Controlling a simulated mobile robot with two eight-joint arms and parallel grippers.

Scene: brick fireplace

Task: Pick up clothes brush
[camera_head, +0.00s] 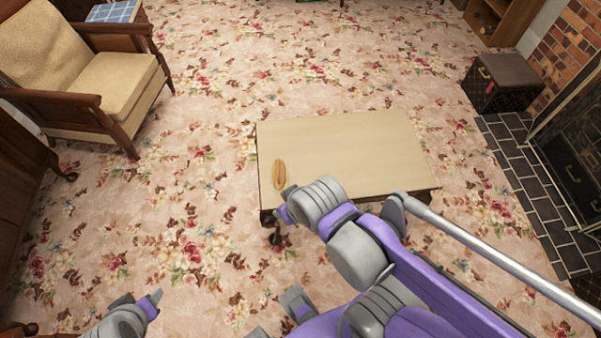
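The clothes brush (279,175) is an oval, light-brown wooden piece lying near the left edge of a low table (350,145). My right gripper (285,207) is just in front of the brush, at the table's front left corner, and appears apart from it. Its fingers are small and partly hidden by its own wrist, so their opening is unclear. My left gripper (153,301) is low at the bottom left, over the carpet and far from the table. Nothing shows in it, and its finger opening is unclear.
A wooden armchair (115,85) with a beige cushion stands at the upper left. A dark box (505,80) and a brick fireplace (575,50) are at the right. The rest of the tabletop is bare, and floral carpet (190,200) lies open left of the table.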

